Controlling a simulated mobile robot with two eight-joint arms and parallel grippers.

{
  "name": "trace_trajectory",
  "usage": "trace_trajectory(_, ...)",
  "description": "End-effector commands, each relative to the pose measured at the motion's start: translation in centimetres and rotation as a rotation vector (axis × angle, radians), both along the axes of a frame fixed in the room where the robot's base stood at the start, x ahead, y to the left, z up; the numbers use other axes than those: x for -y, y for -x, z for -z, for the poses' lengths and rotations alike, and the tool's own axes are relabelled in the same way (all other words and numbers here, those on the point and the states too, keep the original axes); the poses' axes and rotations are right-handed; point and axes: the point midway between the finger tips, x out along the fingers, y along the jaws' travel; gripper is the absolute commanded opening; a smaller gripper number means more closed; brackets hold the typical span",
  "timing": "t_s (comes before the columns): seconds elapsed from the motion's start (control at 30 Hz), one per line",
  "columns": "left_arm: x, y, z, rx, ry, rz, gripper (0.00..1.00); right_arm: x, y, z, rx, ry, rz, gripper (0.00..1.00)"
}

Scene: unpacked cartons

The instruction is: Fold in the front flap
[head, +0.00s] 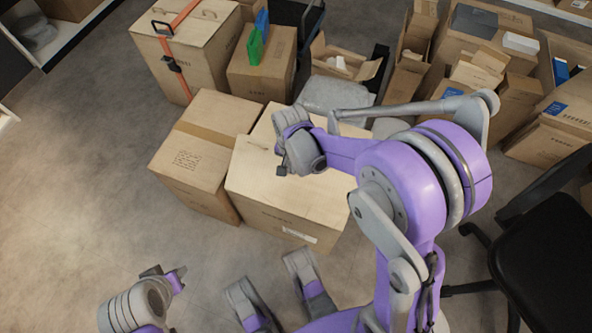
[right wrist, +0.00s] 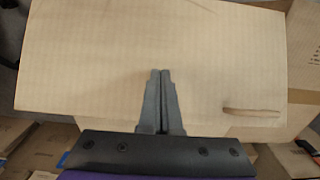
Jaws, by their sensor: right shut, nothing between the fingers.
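The carton (head: 270,215) stands on the floor in the middle of the head view. A pale cardboard flap (head: 262,180) lies across its top and looks roughly flat. The flap fills much of the right wrist view (right wrist: 90,55), with a slot near its lower right edge. My right gripper (head: 281,170) is over the flap, fingers shut and empty; in the right wrist view the fingertips (right wrist: 161,72) are against or just above it, I cannot tell which. My left gripper (head: 168,272) is low at the left, away from the carton; its finger opening is unclear.
A taped carton (head: 190,160) stands close against the left of this carton. A strapped carton (head: 170,55) and more open cartons (head: 475,75) stand behind. A black chair (head: 545,240) is at the right. The floor at the left (head: 80,180) is clear.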

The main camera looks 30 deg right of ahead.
Motion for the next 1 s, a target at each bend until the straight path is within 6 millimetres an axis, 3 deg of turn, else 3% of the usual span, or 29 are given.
trace_trajectory(0.27,0.0,-0.5,2.7,0.000,0.000,0.000,0.41,2.1,-1.9,3.8,0.001,0.001,0.001,0.00)
trace_trajectory(0.5,0.0,-0.5,2.6,-0.001,0.000,0.000,0.41,3.0,-2.6,7.0,0.001,0.001,0.000,0.00)
trace_trajectory(0.67,0.0,-0.4,2.2,-0.002,0.000,0.000,0.41,3.0,-2.5,6.3,-0.001,0.001,-0.001,0.00)
trace_trajectory(1.0,0.0,0.1,-0.6,0.001,0.000,0.000,0.41,2.9,-2.5,1.9,0.001,0.001,-0.001,0.00)
